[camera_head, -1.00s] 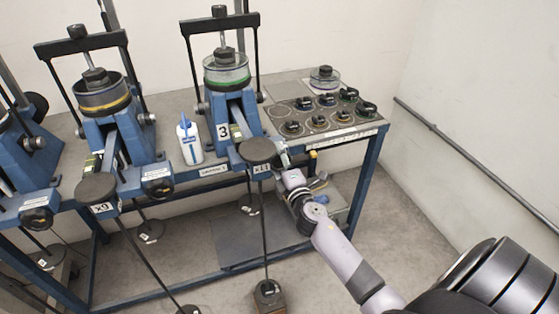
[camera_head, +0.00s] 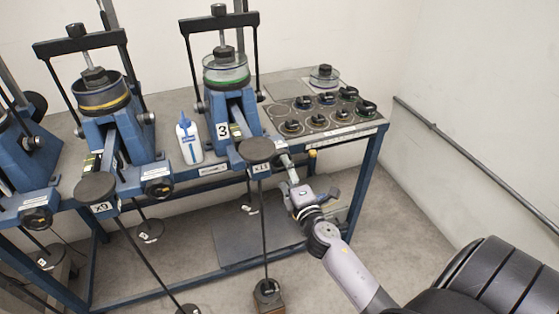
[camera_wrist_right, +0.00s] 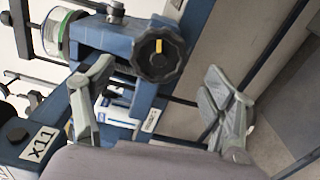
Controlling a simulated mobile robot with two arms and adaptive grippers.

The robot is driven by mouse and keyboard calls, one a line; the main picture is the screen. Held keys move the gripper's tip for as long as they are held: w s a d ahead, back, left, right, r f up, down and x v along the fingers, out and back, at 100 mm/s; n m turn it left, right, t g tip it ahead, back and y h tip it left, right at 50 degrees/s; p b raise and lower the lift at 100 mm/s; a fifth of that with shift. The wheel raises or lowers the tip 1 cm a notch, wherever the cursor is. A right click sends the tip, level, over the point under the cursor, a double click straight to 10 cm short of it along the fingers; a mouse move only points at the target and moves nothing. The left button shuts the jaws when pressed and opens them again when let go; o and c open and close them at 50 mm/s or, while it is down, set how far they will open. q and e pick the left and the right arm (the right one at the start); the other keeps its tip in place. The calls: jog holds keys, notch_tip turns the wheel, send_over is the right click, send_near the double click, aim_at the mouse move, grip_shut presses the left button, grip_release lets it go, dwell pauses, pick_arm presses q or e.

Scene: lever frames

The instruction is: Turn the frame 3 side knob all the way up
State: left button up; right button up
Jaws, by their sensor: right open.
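Frame 3 (camera_head: 222,131) is the blue lever frame with the "3" tag, in the middle of the head view. Its black side knob (camera_wrist_right: 158,52), lobed and with a yellow mark, faces the camera in the right wrist view. In the head view I cannot make the knob out clearly beside the x11 disc and my gripper. My right gripper (camera_head: 308,174) is open and empty in front of frame 3's right side. In the right wrist view its two grey fingers (camera_wrist_right: 162,85) are spread wide, with the knob beyond and between them, apart from both. My left gripper is not in view.
The x11 weight disc (camera_head: 257,150) and its hanging rod (camera_head: 264,220) are close left of my right gripper. A white-and-blue bottle (camera_head: 189,140) stands left of frame 3. A panel with several black knobs (camera_head: 300,140) lies on the right. The floor right of the bench (camera_head: 372,170) is clear.

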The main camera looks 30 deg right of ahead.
jog(key=s+f+n+p, duration=0.1)
jog(key=s+n+p, duration=0.2)
jog(key=s+n, duration=0.4)
jog(key=n+p, duration=0.1)
jog(key=n, duration=0.8)
send_near(280, 163)
jog(key=shift+m, duration=0.3)
jog(key=p+x, duration=0.2)
jog(key=x, duration=0.7)
jog(key=shift+f+p, duration=0.1)
jog(key=shift+p, duration=0.3)
jog(key=shift+s, duration=0.1)
jog(key=shift+c, duration=0.4)
